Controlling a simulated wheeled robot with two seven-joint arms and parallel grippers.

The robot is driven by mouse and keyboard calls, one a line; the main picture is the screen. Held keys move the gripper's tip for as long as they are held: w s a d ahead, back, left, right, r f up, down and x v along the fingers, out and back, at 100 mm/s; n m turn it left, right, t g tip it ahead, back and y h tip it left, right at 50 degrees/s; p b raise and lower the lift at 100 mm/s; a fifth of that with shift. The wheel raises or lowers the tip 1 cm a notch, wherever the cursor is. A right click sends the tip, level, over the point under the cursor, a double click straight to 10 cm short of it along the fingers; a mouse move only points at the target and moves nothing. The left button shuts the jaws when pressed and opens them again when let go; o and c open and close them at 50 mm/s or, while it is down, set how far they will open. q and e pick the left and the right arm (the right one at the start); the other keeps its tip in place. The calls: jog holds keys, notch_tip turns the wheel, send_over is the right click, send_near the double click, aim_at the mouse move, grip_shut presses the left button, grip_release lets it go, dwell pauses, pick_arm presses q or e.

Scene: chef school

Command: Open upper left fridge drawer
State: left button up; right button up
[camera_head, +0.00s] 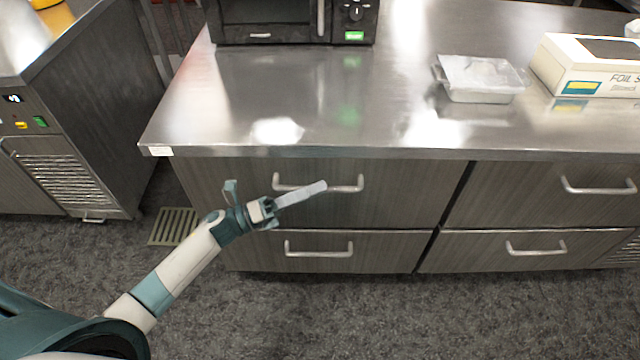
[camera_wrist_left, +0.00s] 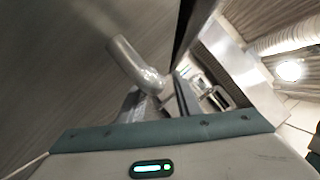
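The upper left fridge drawer (camera_head: 400,195) is a dark wood-grain panel below the steel counter, and it looks shut. Its silver bar handle (camera_head: 346,189) is partly hidden by my left gripper (camera_head: 298,196). In the head view the gripper's fingers reach up and right across the handle. In the left wrist view, the curved handle end (camera_wrist_left: 137,63) runs down to the fingers of the left gripper (camera_wrist_left: 168,102). The fingers look close together, with a narrow gap. I cannot tell whether they grip the handle. My right gripper is not in view.
A lower left drawer (camera_head: 385,255) and two right drawers are beside and below, all looking shut. The steel counter (camera_head: 330,110) holds a microwave (camera_head: 270,22), a wrapped tray (camera_head: 480,78) and a foil box (camera_head: 590,65). Another steel unit (camera_head: 90,110) stands left. The floor in front is clear.

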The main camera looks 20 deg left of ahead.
pick_arm(q)
jog(key=shift+x, duration=0.9)
grip_shut()
jog(key=shift+s+f, duration=0.1)
